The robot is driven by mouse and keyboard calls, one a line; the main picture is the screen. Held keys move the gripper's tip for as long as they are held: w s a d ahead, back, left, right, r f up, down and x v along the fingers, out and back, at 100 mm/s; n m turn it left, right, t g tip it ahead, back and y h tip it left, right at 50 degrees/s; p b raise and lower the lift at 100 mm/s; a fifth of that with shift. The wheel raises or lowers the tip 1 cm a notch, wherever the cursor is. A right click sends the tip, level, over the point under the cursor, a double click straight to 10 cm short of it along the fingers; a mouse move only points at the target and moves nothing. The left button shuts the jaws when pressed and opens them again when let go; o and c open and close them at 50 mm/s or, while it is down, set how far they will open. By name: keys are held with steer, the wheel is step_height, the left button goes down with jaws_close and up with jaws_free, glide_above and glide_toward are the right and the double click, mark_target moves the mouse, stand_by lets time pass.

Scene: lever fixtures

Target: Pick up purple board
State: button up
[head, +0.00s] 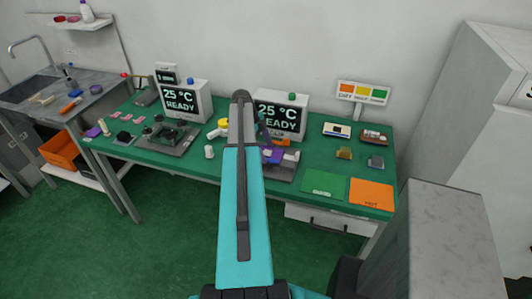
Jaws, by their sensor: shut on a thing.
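A purple board (272,156) shows just right of my teal arm, over the grey fixture on the green bench. My arm hides its left part. My gripper (264,142) is mostly hidden behind my arm link; a dark part of it shows above the board. It is shut on the purple board. I cannot tell whether the board touches the fixture under it.
Two white displays, left (184,101) and right (280,116), read 25 °C READY. A green mat (323,184) and an orange mat (371,194) lie at the bench's right end. A grey fixture (168,137) stands left. A grey-topped cabinet (446,220) stands at the right.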

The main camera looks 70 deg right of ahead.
steer(key=shift+r+b, duration=0.35)
steer(key=shift+r, duration=0.25)
steer(key=s+a+r+b, duration=0.2)
steer(key=a+b, duration=0.3)
steer(key=a, duration=1.1)
steer(key=shift+r, duration=0.35)
steer(key=w+a+r+n+t+h, duration=0.1)
steer(key=w+a+r+n+t, duration=0.1)
steer(key=w+a+n, duration=0.6)
steer(key=w+a+r+n+t+h, duration=0.1)
steer(key=w+a+r+n+h, duration=0.2)
steer(key=w, duration=0.9)
steer(key=w+a+r+n+t, duration=0.1)
steer(key=w+a+n+t, duration=0.1)
steer(key=w+a+n, duration=0.65)
steer(key=w+a+r+n+t+y, duration=0.1)
steer(key=w+a+r+n, duration=0.2)
steer(key=a, duration=0.7)
steer(key=w+a+r+n+t+y, duration=0.1)
steer(key=w+a+r+n, duration=0.2)
steer(key=w+a+n, duration=0.4)
steer(key=w+a+r+n+t+y, duration=0.2)
steer(key=w+a+n, duration=0.4)
steer(key=a, duration=0.8)
steer(key=shift+w+a+r, duration=0.4)
steer(key=shift+w, duration=0.1)
steer(key=shift+d, duration=0.1)
